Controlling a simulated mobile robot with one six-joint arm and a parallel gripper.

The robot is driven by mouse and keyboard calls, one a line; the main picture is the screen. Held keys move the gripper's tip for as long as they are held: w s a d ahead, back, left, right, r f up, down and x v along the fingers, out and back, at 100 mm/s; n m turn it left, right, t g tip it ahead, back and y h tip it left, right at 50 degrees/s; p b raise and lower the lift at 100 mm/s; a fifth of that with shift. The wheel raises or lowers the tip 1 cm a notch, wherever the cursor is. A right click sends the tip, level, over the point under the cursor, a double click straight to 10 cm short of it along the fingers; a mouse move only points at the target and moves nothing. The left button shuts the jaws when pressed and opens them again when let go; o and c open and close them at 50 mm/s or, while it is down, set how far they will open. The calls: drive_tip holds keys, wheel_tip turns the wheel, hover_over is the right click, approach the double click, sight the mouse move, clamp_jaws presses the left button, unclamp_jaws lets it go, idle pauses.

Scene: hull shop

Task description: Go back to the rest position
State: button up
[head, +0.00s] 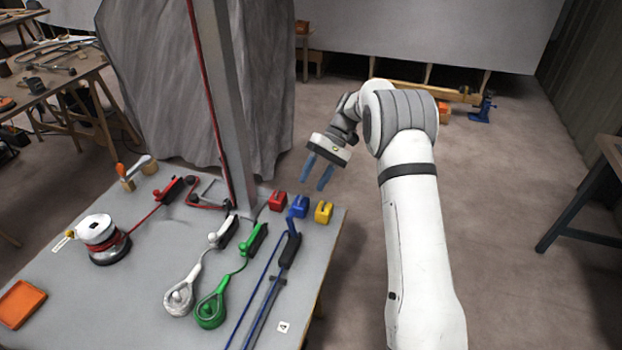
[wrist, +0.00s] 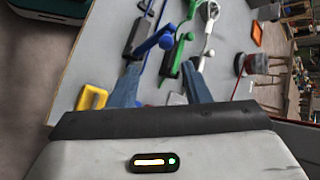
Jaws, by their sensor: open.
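My gripper (head: 319,171) is open and empty in the head view.
A yellow block (head: 323,212), a blue block (head: 298,206) and a red block (head: 278,201) stand along the table's right end. A white-topped winch (head: 99,232) stands at left.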

drive_tip(key=s+d+r+m+t+h, duration=0.25)
drive_tip(key=s+d+r+t, duration=0.35)
drive_tip(key=s+r, duration=0.8)
drive_tip(key=s+d+t+h, duration=0.2)
drive_tip(key=s+d, duration=0.1)
drive_tip(key=s, duration=0.5)
drive_tip(key=s+d+t+h, duration=0.1)
drive_tip(key=s+d, duration=0.3)
drive_tip(key=s, duration=0.5)
drive_tip(key=shift+s+d+f+m+t+h, duration=0.2)
drive_tip(key=shift+f+m+t+h, duration=0.2)
drive_tip(key=shift+t, duration=0.3)
drive_tip(key=shift+r, duration=0.1)
drive_tip(key=shift+c, duration=0.7)
